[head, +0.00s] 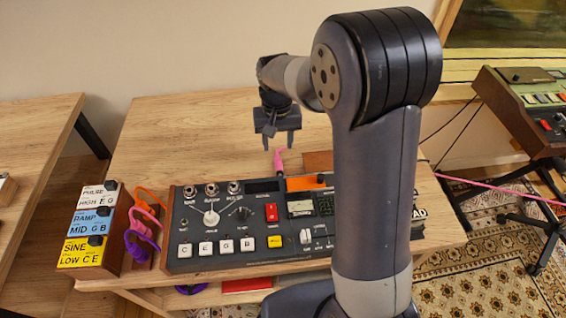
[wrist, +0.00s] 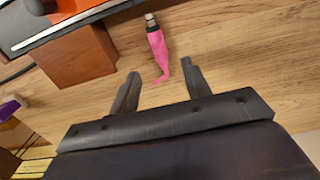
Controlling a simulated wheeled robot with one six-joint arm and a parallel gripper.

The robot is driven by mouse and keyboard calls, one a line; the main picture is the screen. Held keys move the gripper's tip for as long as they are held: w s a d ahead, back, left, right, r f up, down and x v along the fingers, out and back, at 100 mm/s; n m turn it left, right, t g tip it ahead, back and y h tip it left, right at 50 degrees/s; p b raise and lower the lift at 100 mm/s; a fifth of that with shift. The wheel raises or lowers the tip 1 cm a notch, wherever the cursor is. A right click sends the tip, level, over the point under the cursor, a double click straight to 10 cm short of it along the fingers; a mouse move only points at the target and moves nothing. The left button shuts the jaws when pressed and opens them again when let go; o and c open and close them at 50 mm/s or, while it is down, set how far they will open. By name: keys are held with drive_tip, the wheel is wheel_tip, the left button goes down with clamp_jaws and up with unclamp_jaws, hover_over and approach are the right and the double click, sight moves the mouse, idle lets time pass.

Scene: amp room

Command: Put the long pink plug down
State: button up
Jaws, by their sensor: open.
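The long pink plug (wrist: 157,48) lies on the wooden table behind the control panel, with its metal tip pointing away from my gripper in the wrist view. In the head view the plug (head: 279,163) shows just behind the panel's back edge. My gripper (head: 279,152) is open, with its fingers pointing down near the plug. In the wrist view my gripper (wrist: 158,78) has the plug's pink tail end between or just beyond its fingertips. Nothing is held. I cannot tell the exact height of the fingertips over the table.
The control panel (head: 215,252) with knobs and keys fills the table's front. Yellow, blue and white boxes (head: 90,222) and a rack of coloured cables (head: 143,235) stand at its left. A wooden block (wrist: 78,62) is near the plug. The table (head: 180,130) behind the panel is mostly clear.

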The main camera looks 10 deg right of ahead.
sight(279, 163)
drive_tip(key=shift+d+f, duration=0.1)
drive_tip(key=shift+f, duration=0.85)
drive_tip(key=f, duration=0.4)
drive_tip(key=shift+s+f, duration=0.15)
drive_tip(key=shift+s, duration=0.2)
drive_tip(key=shift+f, duration=0.55)
drive_tip(key=shift+c, duration=0.4)
clamp_jaws()
